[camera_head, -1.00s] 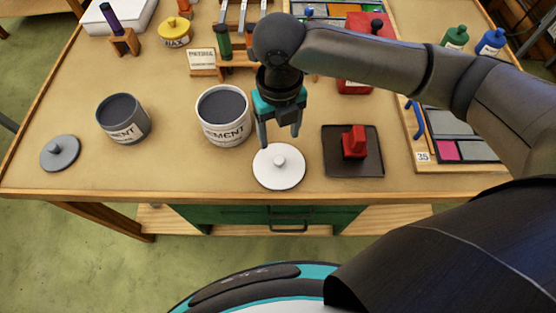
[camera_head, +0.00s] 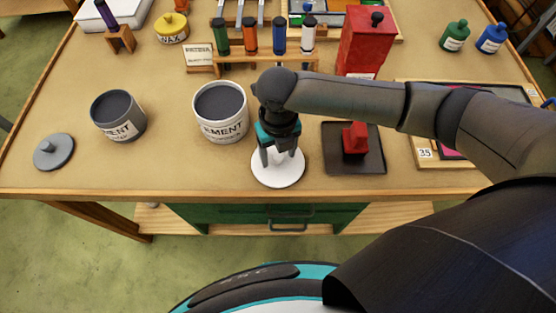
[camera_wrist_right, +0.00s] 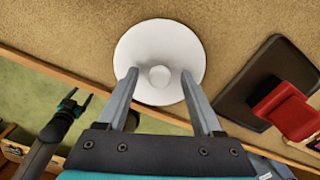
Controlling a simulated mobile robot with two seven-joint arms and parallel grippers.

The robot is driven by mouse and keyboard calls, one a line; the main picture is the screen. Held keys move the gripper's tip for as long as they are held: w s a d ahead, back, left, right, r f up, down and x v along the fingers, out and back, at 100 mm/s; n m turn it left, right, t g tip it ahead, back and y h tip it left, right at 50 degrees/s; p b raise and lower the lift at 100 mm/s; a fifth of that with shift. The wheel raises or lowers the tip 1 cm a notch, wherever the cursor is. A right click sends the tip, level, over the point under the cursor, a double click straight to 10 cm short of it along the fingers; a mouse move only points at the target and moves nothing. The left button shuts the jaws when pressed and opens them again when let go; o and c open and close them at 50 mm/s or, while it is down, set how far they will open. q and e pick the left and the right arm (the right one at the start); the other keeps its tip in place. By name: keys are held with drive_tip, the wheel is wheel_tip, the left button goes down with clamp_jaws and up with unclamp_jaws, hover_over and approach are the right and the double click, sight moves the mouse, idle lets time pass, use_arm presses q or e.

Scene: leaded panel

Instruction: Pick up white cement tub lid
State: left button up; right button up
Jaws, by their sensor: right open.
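The white cement tub lid (camera_head: 278,178) lies flat on the table near its front edge. It also shows in the right wrist view (camera_wrist_right: 160,45), with a round knob in its middle. My right gripper (camera_head: 280,160) is over the lid, pointing down, and hides part of it in the head view. In the right wrist view the right gripper (camera_wrist_right: 165,78) is open, with its fingers on either side of the knob. I cannot tell how far the fingertips are above the lid. The white cement tub (camera_head: 221,115) stands open behind and left of the lid. My left gripper (camera_wrist_right: 72,102) shows small at the left of the wrist view, with its fingers apart.
A dark tray (camera_head: 365,168) with a red block (camera_head: 355,138) sits close on the right of the lid. A grey cement tub (camera_head: 118,118) and grey lid (camera_head: 52,152) are at the left. A rack with several markers (camera_head: 250,38) stands behind. Bare table lies left of the lid.

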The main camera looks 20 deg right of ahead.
drive_tip(key=c, duration=0.3)
clamp_jaws()
drive_tip(key=shift+r, duration=0.15)
idle(0.3)
